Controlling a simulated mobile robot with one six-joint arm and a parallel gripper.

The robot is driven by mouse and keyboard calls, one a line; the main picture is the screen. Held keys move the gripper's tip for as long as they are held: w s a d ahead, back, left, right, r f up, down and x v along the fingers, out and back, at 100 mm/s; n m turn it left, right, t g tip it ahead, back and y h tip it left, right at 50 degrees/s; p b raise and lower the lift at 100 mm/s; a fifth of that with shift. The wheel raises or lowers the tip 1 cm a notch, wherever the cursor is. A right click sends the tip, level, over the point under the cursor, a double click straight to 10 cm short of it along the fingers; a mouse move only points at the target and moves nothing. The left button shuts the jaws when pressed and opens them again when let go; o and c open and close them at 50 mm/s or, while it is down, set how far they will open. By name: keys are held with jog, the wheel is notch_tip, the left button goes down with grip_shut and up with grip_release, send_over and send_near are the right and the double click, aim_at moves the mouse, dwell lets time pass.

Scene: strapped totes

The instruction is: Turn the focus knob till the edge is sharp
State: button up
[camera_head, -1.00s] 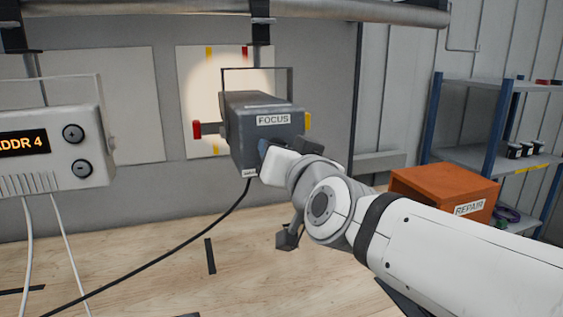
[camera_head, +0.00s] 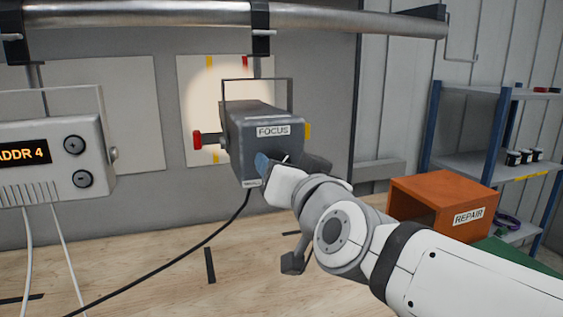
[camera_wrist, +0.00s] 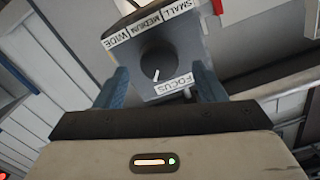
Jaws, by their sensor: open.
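The grey spotlight housing (camera_head: 262,110) hangs in a bracket from the pipe, with a FOCUS label on its near face. In the wrist view a round dark knob (camera_wrist: 158,60) with a white pointer line sits between the FOCUS label (camera_wrist: 174,87) and the WIDE, MEDIUM, SMALL label strip (camera_wrist: 150,24). My gripper (camera_wrist: 163,86) is open, its blue fingers on either side of the knob's face; contact cannot be told. In the head view my gripper (camera_head: 268,165) hides the knob. The light spot (camera_head: 198,95) falls on a pale panel; its edge looks soft.
A box with an ADDR 4 display (camera_head: 55,160) hangs at left. An orange REPAIR bin (camera_head: 440,205) and a blue-posted shelf (camera_head: 480,165) stand at right. A black cable (camera_head: 190,255) runs down from the housing. A red-tipped handle (camera_head: 198,140) sticks out left.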

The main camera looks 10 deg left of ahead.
jog(key=shift+p+v, duration=0.95)
jog(key=shift+v, duration=1.8)
jog(key=w+a+n+h+p, duration=0.1)
jog(key=w+a+p, duration=0.3)
jog(key=w+p, duration=0.2)
jog(key=shift+w+a+f+n+t+p, duration=0.15)
jog(key=shift+w+a+n+t+p, duration=0.1)
jog(key=shift+n+t+p, duration=0.15)
